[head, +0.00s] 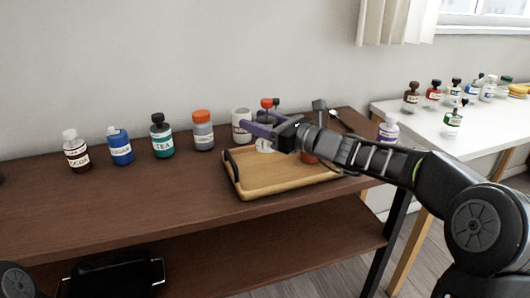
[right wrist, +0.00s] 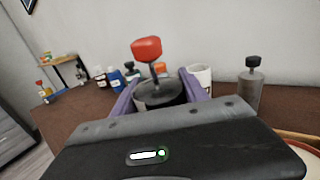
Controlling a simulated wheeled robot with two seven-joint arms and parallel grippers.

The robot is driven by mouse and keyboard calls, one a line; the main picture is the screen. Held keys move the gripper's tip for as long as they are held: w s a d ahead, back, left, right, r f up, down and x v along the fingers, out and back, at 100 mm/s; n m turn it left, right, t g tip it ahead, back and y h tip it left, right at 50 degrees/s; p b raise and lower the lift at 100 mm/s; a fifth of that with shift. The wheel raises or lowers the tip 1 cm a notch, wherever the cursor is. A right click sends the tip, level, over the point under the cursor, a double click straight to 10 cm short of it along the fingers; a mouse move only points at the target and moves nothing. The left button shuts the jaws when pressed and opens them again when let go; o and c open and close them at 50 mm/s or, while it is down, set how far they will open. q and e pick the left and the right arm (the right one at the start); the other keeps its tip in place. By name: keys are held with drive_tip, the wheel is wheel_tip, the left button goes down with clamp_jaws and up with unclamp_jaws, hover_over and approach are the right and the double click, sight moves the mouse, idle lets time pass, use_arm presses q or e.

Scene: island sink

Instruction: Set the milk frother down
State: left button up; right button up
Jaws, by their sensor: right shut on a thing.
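The milk frother, with a red knob on a thin stem above a dark lid, shows in the right wrist view (right wrist: 158,93) between the two purple fingers of my right gripper (right wrist: 160,88). My right gripper is shut on it. In the head view, the frother's red knob (head: 266,102) stands up behind my right gripper (head: 262,130), near the back of the brown table. The gripper hides most of its body, and I cannot tell whether its base touches a surface. The knob points up. My left gripper is not in view.
A wooden tray (head: 238,184) lies in front of and below my right gripper. A white mug (head: 241,121) stands just left of it. Several labelled bottles, such as the orange-capped one (head: 203,132), line the back. The table's front left is clear. A white table (head: 465,139) stands right.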

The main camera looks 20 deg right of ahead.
sight(259, 144)
drive_tip(key=shift+f, duration=0.65)
drive_tip(key=shift+f, duration=0.1)
drive_tip(key=shift+f+b, duration=0.85)
drive_tip(key=shift+f, duration=1.55)
drive_tip(key=shift+f, duration=0.15)
drive_tip(key=o, duration=1.5)
drive_tip(key=shift+c, duration=0.2)
